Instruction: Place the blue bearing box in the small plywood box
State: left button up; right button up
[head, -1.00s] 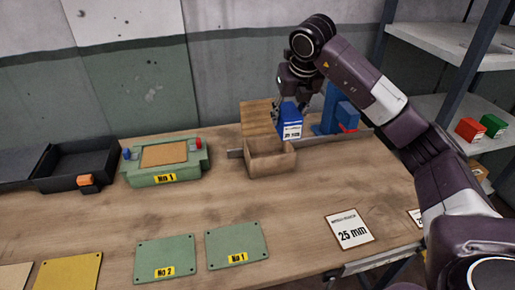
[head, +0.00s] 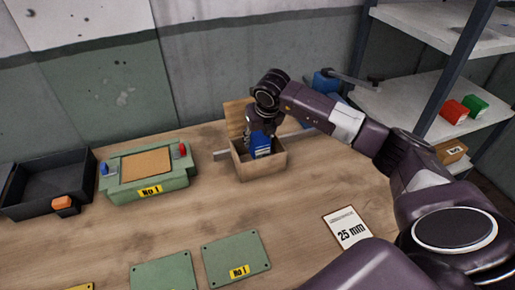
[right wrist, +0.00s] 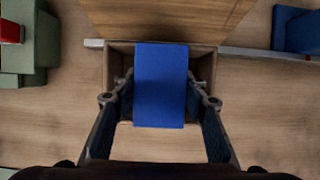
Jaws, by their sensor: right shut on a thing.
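The blue bearing box (head: 260,145) is upright, partly inside the small plywood box (head: 262,169), whose lid (head: 237,117) stands open at the back. My right gripper (head: 262,130) is shut on the blue box from above. In the right wrist view the blue box (right wrist: 161,85) sits between the two fingers (right wrist: 160,100), over the plywood box opening (right wrist: 118,60). Its lower part is hidden by the front wall, so I cannot tell whether it touches the floor. My left gripper is out of view.
A green No 1 fixture (head: 150,174) and a black tray (head: 50,185) stand to the left. A metal rail (head: 222,155) runs behind the plywood box. A 25 mm card (head: 347,228) lies in front right. Shelves (head: 430,103) with red and green boxes stand right.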

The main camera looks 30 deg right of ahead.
jog(key=shift+f, duration=0.7)
notch_tip(320, 180, down, 4)
jog(key=shift+f+p, duration=0.1)
jog(key=shift+p, duration=0.5)
jog(key=o, duration=1.2)
jog(key=shift+f, duration=0.1)
jog(key=o, duration=0.4)
jog(key=shift+c, duration=0.2)
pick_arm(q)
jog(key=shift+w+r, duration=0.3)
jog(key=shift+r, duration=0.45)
